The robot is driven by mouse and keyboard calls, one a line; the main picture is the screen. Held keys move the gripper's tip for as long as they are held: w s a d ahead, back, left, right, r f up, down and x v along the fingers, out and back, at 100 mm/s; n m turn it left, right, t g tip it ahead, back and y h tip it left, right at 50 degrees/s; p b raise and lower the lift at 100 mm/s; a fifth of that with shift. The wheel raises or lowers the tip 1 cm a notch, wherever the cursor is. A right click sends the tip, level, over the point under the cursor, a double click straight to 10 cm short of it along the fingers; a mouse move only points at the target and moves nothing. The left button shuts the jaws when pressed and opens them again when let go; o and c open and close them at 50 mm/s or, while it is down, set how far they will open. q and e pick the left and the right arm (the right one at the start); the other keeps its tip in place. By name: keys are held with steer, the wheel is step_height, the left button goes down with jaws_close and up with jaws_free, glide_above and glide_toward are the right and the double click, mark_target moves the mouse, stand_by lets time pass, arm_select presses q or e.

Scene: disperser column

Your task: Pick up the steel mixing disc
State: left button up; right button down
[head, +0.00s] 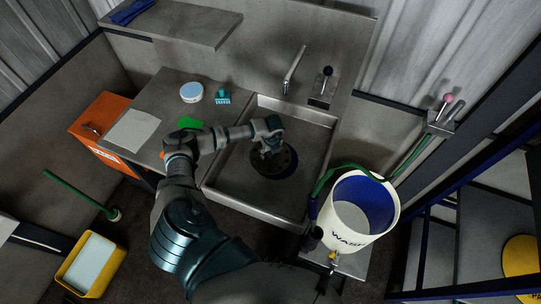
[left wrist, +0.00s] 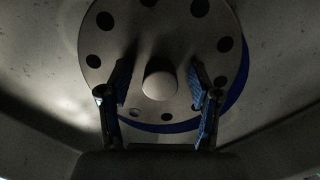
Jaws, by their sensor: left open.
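The steel mixing disc (head: 285,159) lies in the sink basin (head: 242,188) in the head view, partly hidden by my left gripper (head: 267,153), which is over it. In the left wrist view the disc (left wrist: 120,43) is a round plate with a ring of dark holes and a pale round hub (left wrist: 160,80) at its middle. My left gripper (left wrist: 158,108) is open, with one finger on each side of the hub. A gap shows between each finger and the hub. A blue edge shows at the disc's lower right. My right gripper is not in view.
A white wash bucket (head: 365,226) with a blue inside stands right of the sink, with a green hose (head: 345,167) beside it. A tap (head: 294,70) stands behind the basin. A white tub (head: 191,92), teal brush (head: 222,96) and green pad (head: 190,122) lie on the left counter.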

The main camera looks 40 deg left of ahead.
arm_select(q)
steer(key=shift+d, duration=0.1)
jaws_close()
steer(key=shift+r, duration=0.1)
